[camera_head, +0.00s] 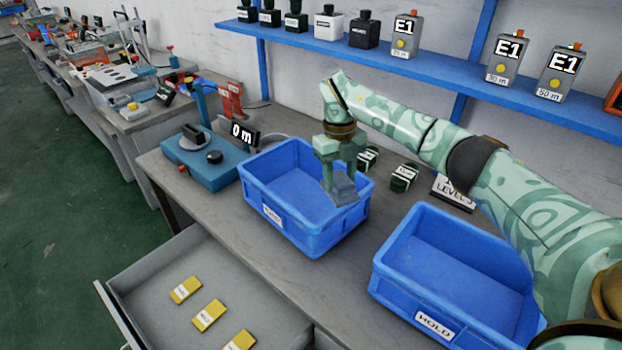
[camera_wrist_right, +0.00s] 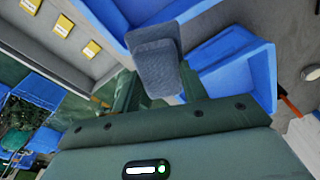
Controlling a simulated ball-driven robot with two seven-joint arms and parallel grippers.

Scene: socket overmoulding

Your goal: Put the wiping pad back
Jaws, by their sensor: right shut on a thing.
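The wiping pad (camera_head: 344,191) is a small grey block. My right gripper (camera_head: 339,177) is shut on it and holds it at the right part of the left blue bin (camera_head: 257,172); whether it touches the bin I cannot tell. In the right wrist view the grey pad (camera_wrist_right: 157,58) stands out from between the fingers, and parts of blue bins show on both sides of it. My left gripper is not in view.
A second blue bin (camera_head: 433,322), labelled HOLD, stands at the right and looks empty. An open drawer (camera_head: 150,306) holds yellow blocks (camera_head: 208,315). A blue device (camera_head: 200,173) stands left of the bins. Dark green bottles (camera_head: 404,178) and a sign (camera_head: 453,192) stand behind.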

